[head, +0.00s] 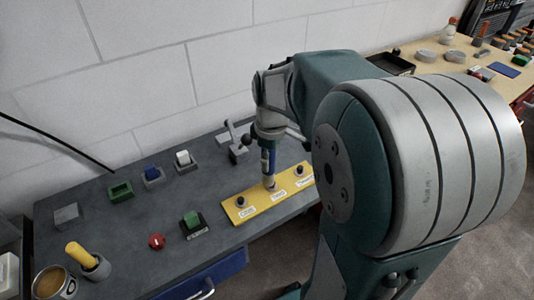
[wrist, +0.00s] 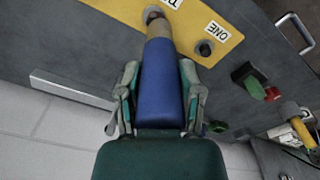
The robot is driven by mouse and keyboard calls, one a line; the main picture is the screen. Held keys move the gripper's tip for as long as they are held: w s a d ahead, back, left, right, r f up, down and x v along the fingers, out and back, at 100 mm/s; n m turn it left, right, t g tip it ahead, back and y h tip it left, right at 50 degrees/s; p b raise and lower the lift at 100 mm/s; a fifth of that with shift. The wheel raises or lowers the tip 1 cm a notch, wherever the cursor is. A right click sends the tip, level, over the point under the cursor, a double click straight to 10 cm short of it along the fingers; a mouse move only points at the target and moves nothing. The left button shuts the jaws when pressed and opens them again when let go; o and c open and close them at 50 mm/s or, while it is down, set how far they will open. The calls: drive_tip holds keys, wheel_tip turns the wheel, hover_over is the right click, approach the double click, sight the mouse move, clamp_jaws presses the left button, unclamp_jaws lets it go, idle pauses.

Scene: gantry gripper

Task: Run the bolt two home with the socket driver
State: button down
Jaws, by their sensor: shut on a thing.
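The yellow plate (head: 230,207) lies on the dark grey bench with a row of bolts and white labels. My gripper (head: 267,143) is shut on the blue handle of the socket driver (head: 268,163), which also shows in the wrist view (wrist: 160,88). The driver stands about upright, its socket end down over bolt two, in the middle of the row. The socket hides the bolt, so its depth cannot be told. Bolt one (head: 241,202) stands uncovered to the left, also in the wrist view (wrist: 205,48). Bolt three (head: 300,171) stands uncovered to the right.
A green block (head: 192,218) on a dark base and a red button (head: 156,242) sit left of the plate. Small trays with blocks and a grey lever fixture (head: 236,142) stand behind. A yellow-handled tool (head: 79,256) and a tin (head: 50,283) are front left.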

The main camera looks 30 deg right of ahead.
drive_tip(key=shift+d+f, duration=0.1)
drive_tip(key=shift+d, duration=0.4)
idle(0.6)
drive_tip(key=shift+a, duration=0.35)
drive_tip(key=shift+d, duration=0.3)
drive_tip(key=shift+s+a+f, duration=0.1)
drive_tip(key=shift+f, duration=0.95)
idle(2.4)
drive_tip(key=shift+r, duration=3.6)
